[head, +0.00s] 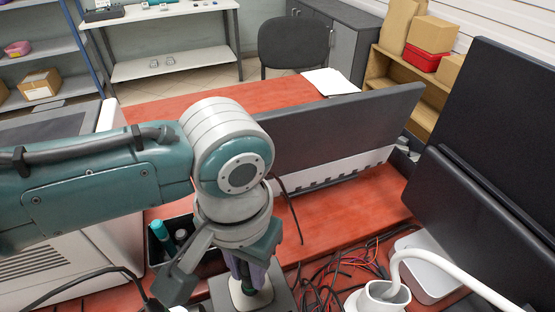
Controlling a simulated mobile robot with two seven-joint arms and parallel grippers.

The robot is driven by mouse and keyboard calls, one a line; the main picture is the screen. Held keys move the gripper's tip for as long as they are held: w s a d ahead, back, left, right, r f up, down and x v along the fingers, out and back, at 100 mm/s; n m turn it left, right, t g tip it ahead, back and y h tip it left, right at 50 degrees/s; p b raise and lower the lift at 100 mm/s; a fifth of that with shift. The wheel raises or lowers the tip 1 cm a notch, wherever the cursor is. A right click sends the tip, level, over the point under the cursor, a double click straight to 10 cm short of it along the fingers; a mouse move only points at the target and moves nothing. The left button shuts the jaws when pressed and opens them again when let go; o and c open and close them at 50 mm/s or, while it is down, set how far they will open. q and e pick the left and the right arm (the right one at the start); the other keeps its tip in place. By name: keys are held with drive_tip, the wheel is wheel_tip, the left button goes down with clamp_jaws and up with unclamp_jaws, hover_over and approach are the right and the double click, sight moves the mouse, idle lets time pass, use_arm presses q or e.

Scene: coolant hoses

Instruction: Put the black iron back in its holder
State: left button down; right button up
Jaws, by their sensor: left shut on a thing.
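My left gripper (250,272) points down over the front of the red bench, below the grey and teal wrist. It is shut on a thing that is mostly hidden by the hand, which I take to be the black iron. A narrow purple-blue part shows at the jaws. Just below them is a pale base with rounded corners (250,296) on a dark plate; I cannot tell if this is the holder, or if the jaws' load touches it. My right gripper is not in view.
A black bin (158,246) with a teal-capped bottle stands left of the gripper. Tangled cables (325,290) lie to the right, beside a white cup (378,297) with a white hose. A dark panel (340,125) stands behind. The red bench (325,217) is clear in the middle.

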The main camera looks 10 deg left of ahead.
use_arm(q)
drive_tip(key=shift+c, duration=0.5)
unclamp_jaws()
drive_tip(key=shift+r, duration=0.15)
drive_tip(key=shift+r+p, duration=2.65)
drive_tip(key=shift+p, duration=0.45)
wheel_tip(320, 180, up, 6)
drive_tip(key=p, duration=0.7)
